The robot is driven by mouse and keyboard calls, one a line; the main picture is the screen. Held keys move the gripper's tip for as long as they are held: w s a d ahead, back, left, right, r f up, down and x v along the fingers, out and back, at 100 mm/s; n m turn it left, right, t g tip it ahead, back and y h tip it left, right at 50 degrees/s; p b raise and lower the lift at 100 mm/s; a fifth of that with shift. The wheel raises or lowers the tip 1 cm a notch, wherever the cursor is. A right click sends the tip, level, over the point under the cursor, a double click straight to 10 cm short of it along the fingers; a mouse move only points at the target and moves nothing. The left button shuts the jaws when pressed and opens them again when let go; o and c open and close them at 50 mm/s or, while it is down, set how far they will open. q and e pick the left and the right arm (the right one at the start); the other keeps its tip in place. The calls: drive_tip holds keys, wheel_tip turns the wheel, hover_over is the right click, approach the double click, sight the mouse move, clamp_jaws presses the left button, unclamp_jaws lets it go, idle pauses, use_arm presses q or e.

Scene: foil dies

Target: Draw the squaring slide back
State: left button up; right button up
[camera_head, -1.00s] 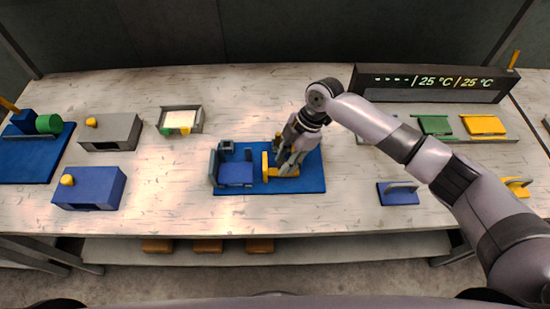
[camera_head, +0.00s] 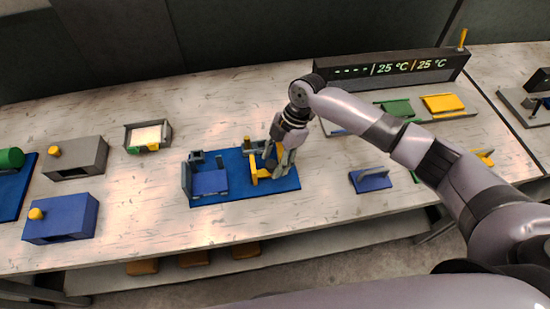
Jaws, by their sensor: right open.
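The squaring slide (camera_head: 261,174) is a small yellow piece on the blue base mat (camera_head: 233,196), right of a blue block with grey upright walls (camera_head: 209,182). My right gripper (camera_head: 273,165) points down at the slide from its right side, with its fingers apart. The fingers are beside or around the yellow piece and hide part of it; I cannot tell whether they touch it. A gap of bare mat shows between the slide and the blue block. My left gripper is not in view.
Grey (camera_head: 80,158) and blue boxes (camera_head: 62,218) with yellow knobs stand at the left. A small tray (camera_head: 147,135) lies behind the mat. A blue handled plate (camera_head: 371,180) lies to the right. A display bar (camera_head: 391,67) stands at the back. Bare tabletop surrounds the mat.

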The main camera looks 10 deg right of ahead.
drive_tip(key=shift+r, duration=0.1)
drive_tip(key=v, duration=1.1)
drive_tip(key=shift+d+r, duration=0.25)
drive_tip(key=shift+r, duration=0.1)
drive_tip(key=shift+w, duration=0.1)
